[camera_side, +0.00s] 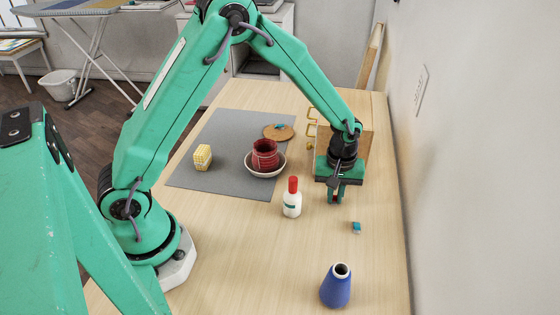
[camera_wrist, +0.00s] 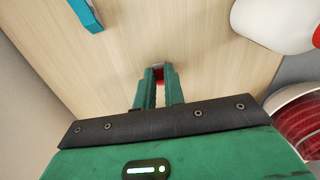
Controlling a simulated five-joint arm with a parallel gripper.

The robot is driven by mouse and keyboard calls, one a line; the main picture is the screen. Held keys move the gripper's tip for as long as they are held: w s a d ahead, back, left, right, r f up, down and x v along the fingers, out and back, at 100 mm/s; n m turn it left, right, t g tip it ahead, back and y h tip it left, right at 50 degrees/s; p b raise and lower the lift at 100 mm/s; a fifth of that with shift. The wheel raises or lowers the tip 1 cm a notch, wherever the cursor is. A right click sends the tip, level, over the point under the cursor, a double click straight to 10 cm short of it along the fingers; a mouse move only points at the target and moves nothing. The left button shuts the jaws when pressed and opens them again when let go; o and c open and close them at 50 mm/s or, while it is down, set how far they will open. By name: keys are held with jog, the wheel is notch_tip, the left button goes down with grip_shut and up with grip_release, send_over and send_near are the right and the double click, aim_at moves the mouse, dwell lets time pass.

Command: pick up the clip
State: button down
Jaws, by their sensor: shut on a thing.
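A small red clip (camera_wrist: 158,74) shows between the tips of my gripper (camera_wrist: 158,90) in the wrist view; most of it is hidden by the fingers. My gripper is shut on it and points down. In the side view my gripper (camera_side: 336,197) is low over the bare wood, right of the white bottle; the red clip cannot be made out there. Whether it touches the table I cannot tell.
A white bottle (camera_side: 291,205) with a red cap stands close left. A red cup (camera_side: 265,154) sits in a white bowl (camera_side: 265,174) on a grey mat (camera_side: 210,185).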

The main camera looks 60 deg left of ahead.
aim_at(335, 201)
jog(key=shift+r, duration=0.15)
jog(key=shift+r, duration=0.55)
jog(key=r, duration=0.3)
jog(key=shift+s+d+r, duration=0.1)
jog(key=shift+s+d, duration=0.15)
jog(key=shift+d, duration=0.05)
jog(key=s+d+r, duration=0.6)
jog(key=s+d, duration=0.1)
jog(key=d, duration=0.1)
jog(key=shift+r, duration=0.2)
jog(key=shift+s+d+r, duration=0.1)
